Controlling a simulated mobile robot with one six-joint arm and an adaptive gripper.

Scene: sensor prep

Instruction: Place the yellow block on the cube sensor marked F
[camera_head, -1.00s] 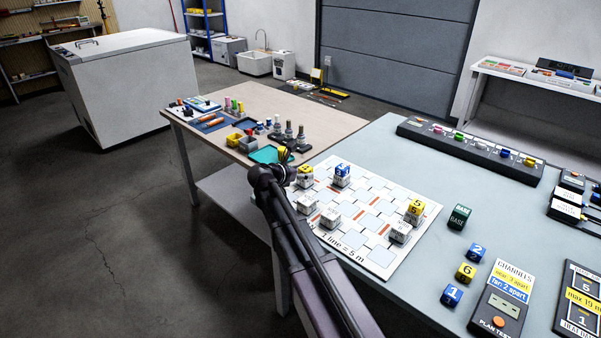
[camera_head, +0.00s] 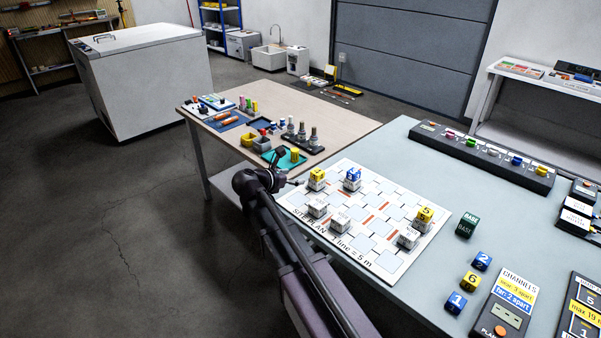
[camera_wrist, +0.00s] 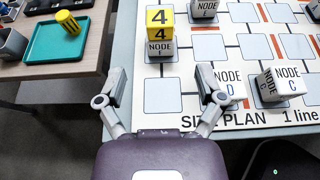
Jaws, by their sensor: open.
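A yellow block marked 4 (camera_wrist: 160,18) sits upright on a white cube labelled NODE (camera_wrist: 160,50); its letter is small and looks like F. My gripper (camera_wrist: 162,85) is open and empty in the wrist view. Its fingers are apart from the stack, on the near side of it at the board's left edge. In the head view my gripper (camera_head: 297,183) is small and just left of the stack.
Cubes NODE D (camera_wrist: 228,82) and NODE C (camera_wrist: 280,84) stand right of my gripper. Other stacks carry a blue block (camera_head: 353,173) and a yellow 5 block (camera_head: 425,213). A yellow 6 block (camera_head: 471,281) lies loose at the right. A teal tray (camera_wrist: 45,42) is on the side table.

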